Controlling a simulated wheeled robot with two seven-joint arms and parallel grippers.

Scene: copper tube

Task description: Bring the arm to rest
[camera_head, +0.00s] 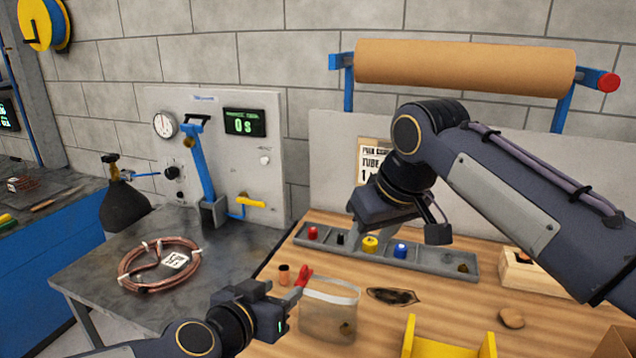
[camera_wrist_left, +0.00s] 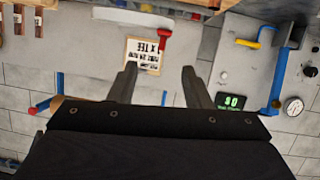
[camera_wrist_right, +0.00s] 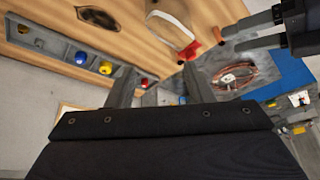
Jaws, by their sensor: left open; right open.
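My left gripper (camera_head: 292,298) is low at the front of the wooden table. It is open, and its fingers show empty in the left wrist view (camera_wrist_left: 160,85). A clear bag (camera_head: 328,308) with a red clip (camera_head: 304,276) stands close beside its fingers; I cannot tell if they touch. My right gripper (camera_head: 398,232) hangs above the grey parts tray (camera_head: 462,266). It is open, and the right wrist view (camera_wrist_right: 158,88) shows nothing between its fingers. A copper tube coil (camera_head: 128,268) with a white tag lies on the grey bench at left.
The parts tray holds several coloured caps. A dark patch (camera_head: 392,296), a yellow stand (camera_head: 440,347), a round tan piece (camera_head: 511,317) and a wooden box (camera_head: 535,274) are on the table. The gauge panel (camera_head: 262,160) with a blue lever stands behind the bench. A brown paper roll (camera_head: 465,66) hangs above.

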